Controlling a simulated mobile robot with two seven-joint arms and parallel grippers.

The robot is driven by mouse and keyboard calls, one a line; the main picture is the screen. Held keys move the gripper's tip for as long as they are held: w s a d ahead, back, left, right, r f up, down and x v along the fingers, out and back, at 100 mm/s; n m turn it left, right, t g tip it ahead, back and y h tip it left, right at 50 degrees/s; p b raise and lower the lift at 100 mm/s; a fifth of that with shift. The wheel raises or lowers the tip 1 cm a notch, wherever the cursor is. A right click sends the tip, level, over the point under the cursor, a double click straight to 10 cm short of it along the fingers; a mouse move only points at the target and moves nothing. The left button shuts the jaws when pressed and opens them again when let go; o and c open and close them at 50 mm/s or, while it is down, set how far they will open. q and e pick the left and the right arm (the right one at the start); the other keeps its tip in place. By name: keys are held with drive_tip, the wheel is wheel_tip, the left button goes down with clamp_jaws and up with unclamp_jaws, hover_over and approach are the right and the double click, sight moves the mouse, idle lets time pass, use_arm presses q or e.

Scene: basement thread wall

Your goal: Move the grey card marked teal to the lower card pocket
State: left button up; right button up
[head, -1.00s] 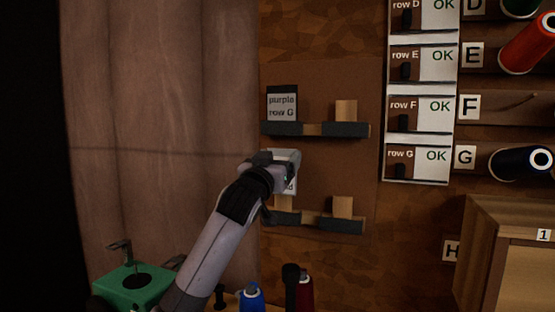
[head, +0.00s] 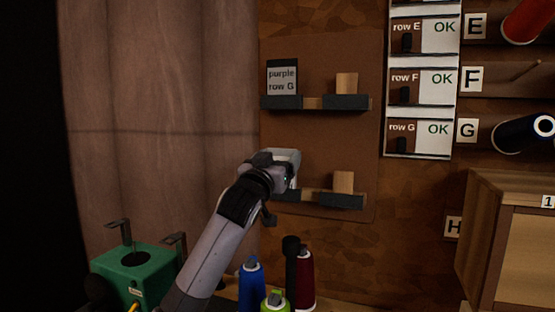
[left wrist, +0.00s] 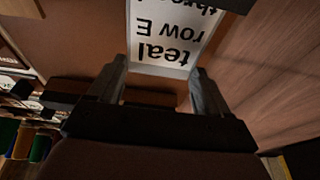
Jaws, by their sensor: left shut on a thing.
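The grey card (left wrist: 165,38) reads "teal row E" and shows upside down between my fingers in the left wrist view. My left gripper (head: 286,168) is shut on it, in front of the brown board just above the left half of the lower card pocket (head: 342,201). In the head view the gripper mostly hides the card. I cannot tell whether its lower edge is inside the pocket. The fingers also show in the left wrist view (left wrist: 158,80). My right gripper is not in view.
The upper pocket (head: 345,103) holds a "purple row G" card (head: 282,78). Below stand a blue bottle (head: 251,286), a dark red bottle (head: 305,280) and a green box (head: 135,275). A wooden cabinet (head: 485,240) stands at the right.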

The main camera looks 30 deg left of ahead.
use_arm(q)
drive_tip(key=shift+w, duration=0.1)
drive_tip(key=shift+f, duration=0.35)
idle(0.4)
drive_tip(key=o, duration=0.7)
drive_tip(key=shift+b+v, duration=0.45)
drive_tip(key=shift+v, duration=3.1)
